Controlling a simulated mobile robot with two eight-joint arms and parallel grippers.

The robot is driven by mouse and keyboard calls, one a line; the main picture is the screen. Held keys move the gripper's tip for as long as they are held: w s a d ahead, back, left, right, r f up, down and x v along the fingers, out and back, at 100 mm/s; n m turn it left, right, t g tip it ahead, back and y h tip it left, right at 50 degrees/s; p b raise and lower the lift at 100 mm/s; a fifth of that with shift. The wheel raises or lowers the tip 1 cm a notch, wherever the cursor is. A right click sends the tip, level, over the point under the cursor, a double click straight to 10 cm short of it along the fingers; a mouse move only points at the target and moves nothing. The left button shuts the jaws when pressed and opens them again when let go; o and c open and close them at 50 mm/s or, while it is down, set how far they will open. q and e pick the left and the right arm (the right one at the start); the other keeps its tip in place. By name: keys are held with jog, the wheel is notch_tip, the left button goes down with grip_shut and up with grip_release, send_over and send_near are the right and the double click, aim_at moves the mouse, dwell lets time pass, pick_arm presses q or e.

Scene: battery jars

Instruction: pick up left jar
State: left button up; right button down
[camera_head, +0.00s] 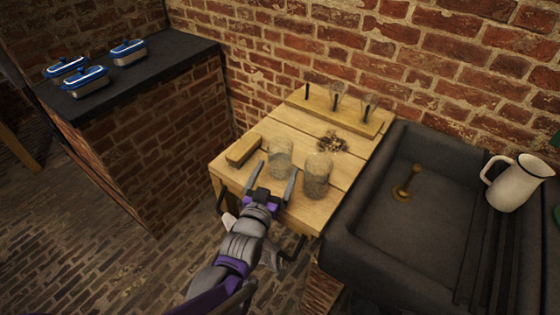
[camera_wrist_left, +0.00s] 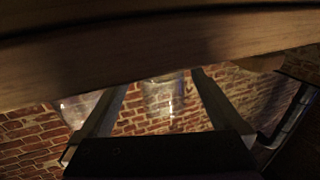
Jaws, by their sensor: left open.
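The left jar (camera_head: 280,152) is clear glass and stands upright on the wooden table (camera_head: 350,152), near its front. The right jar (camera_head: 317,176) is similar and stands to its right, closer to the table's front edge. My left gripper (camera_head: 278,168) is open and empty, at the table's front edge, its fingers pointing toward the left jar. In the left wrist view, which looks upside down, the left jar (camera_wrist_left: 163,98) shows between the spread fingers, and the right jar (camera_wrist_left: 80,107) shows outside them. I cannot tell whether the fingertips reach beside the left jar. My right gripper is not in view.
A wooden block (camera_head: 243,150) lies left of the left jar. A rack with dark pegs (camera_head: 330,113) and a pile of small bits (camera_head: 332,142) are farther back. A dark sink (camera_head: 350,235) adjoins on the right, with a white pitcher (camera_head: 518,184). Blue-lidded dishes (camera_head: 128,52) stand at left.

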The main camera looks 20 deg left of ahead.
aim_at(276, 169)
pick_arm(q)
jog(key=w, duration=0.4)
jog(key=shift+w+r, duration=0.1)
jog(key=shift+r, duration=0.05)
jog(key=c, duration=1.5)
